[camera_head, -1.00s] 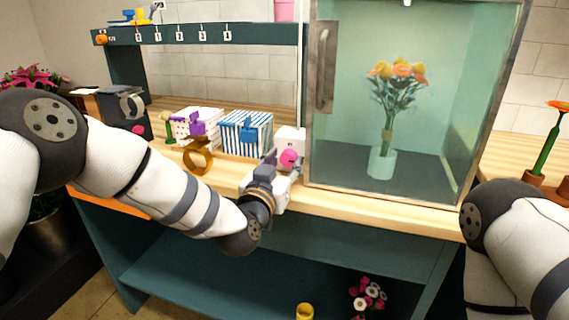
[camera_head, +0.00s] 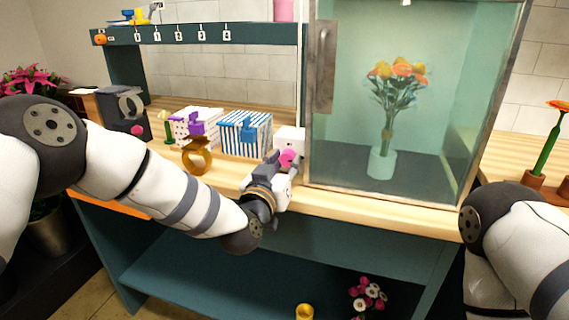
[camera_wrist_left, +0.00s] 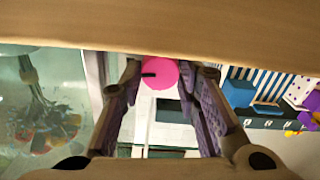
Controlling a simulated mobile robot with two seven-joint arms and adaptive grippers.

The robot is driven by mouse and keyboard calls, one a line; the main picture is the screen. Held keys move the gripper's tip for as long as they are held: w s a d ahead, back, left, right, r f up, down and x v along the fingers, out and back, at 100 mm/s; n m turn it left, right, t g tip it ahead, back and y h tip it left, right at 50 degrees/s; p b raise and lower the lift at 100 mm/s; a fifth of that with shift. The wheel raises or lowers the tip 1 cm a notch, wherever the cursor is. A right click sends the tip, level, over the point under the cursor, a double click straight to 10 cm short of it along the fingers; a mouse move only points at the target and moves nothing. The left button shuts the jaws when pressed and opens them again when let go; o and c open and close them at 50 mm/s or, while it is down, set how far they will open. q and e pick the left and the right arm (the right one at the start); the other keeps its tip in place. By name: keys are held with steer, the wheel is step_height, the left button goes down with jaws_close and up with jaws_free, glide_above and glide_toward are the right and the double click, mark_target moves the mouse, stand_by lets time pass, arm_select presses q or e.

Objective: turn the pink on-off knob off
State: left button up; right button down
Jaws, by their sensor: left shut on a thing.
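The pink knob (camera_head: 289,157) sits on the front of a small white box (camera_head: 290,138) beside the glass cabinet. In the left wrist view the pink knob (camera_wrist_left: 160,71) shows between my finger pads, with a dark mark on its left part. My left gripper (camera_head: 280,161) is at the knob and shut on it, and it hides part of the knob in the head view. Its two fingers (camera_wrist_left: 158,88) stand on either side of the knob in the wrist view. My right gripper is out of view; only part of that arm shows at the right.
A glass-fronted cabinet (camera_head: 345,170) with a vase of flowers stands right of the knob. Flowers (camera_head: 366,296) lie on the lower shelf.

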arm_select(q)
steer(key=n, duration=0.8)
steer(key=shift+f, duration=0.1)
steer(key=n+b, duration=0.1)
steer(key=n, duration=0.3)
steer(key=shift+n, duration=2.2)
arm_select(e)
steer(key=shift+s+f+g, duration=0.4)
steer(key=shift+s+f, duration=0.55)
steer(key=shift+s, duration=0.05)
arm_select(q)
steer(key=o, duration=0.9)
steer(key=shift+s, duration=0.15)
